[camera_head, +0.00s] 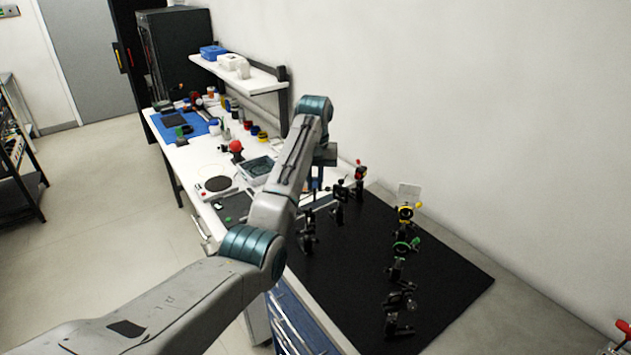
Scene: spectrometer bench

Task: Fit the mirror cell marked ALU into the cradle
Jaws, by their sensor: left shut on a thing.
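My left arm comes in from the lower left and reaches over the bench. My left gripper (318,182) points down near the back left of the black breadboard (440,265). It is shut on a small part that is mostly hidden and too small to identify. The ALU marking cannot be read anywhere, so I cannot tell which piece is the mirror cell. The cradle cannot be told apart from the dark optical mounts (307,240) on the breadboard.
A red-topped mount (360,172) stands just right of the gripper. The white bench behind holds a blue mat (187,130) and small items. A shelf (255,83) hangs above.

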